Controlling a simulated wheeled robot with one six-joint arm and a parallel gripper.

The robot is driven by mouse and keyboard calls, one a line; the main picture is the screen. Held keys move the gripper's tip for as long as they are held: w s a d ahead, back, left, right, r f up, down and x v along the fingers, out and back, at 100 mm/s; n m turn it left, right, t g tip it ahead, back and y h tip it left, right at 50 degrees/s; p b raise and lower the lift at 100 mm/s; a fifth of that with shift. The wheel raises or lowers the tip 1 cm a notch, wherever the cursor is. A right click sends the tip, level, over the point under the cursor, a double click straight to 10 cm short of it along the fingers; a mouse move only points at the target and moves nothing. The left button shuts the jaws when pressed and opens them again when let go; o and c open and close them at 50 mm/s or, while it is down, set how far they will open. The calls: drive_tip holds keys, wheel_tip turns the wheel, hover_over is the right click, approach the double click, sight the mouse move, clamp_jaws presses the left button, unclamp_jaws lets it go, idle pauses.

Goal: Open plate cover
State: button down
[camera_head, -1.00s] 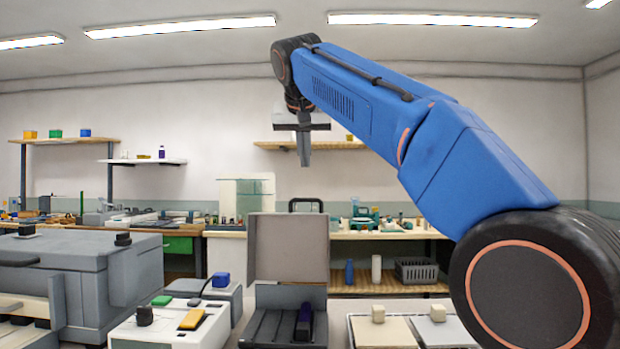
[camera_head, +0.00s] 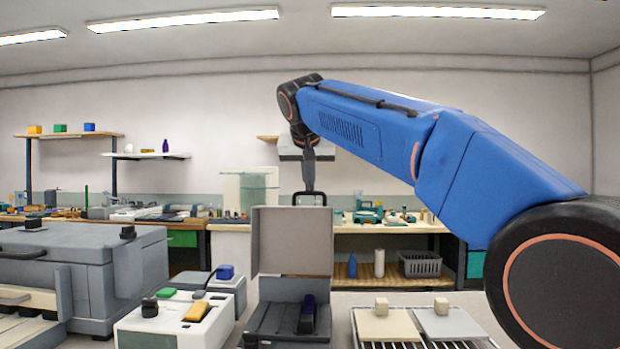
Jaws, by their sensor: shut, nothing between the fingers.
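My gripper (camera_head: 309,183) points down at the end of my blue arm, with its fingers together and nothing held. In the picture it is just above the raised grey lid (camera_head: 292,240) of the dark grey box (camera_head: 272,322); a gap in depth cannot be judged. A dark purple-black block (camera_head: 308,314) sits in that box. At the lower right, a beige square plate (camera_head: 388,327) and a light grey plate (camera_head: 450,325) each bear a small pale knob and lie flat on wire racks. Which of these is the plate cover cannot be told for sure.
Left of the box are a white device (camera_head: 178,325) with green and yellow blocks, and a grey unit with a blue block (camera_head: 225,272). A large grey machine (camera_head: 80,265) fills the left. Shelves and a workbench line the back wall.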

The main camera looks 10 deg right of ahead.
drive_tip(key=shift+s+f, duration=0.1)
idle(0.3)
drive_tip(key=shift+s+a+f, duration=0.1)
drive_tip(key=shift+s+a, duration=0.15)
drive_tip(key=shift+s, duration=0.5)
drive_tip(key=shift+s+a+f, duration=0.1)
drive_tip(key=shift+s+a, duration=0.15)
drive_tip(key=shift+s, duration=0.5)
drive_tip(key=shift+s+a, duration=0.25)
drive_tip(key=shift+s, duration=0.5)
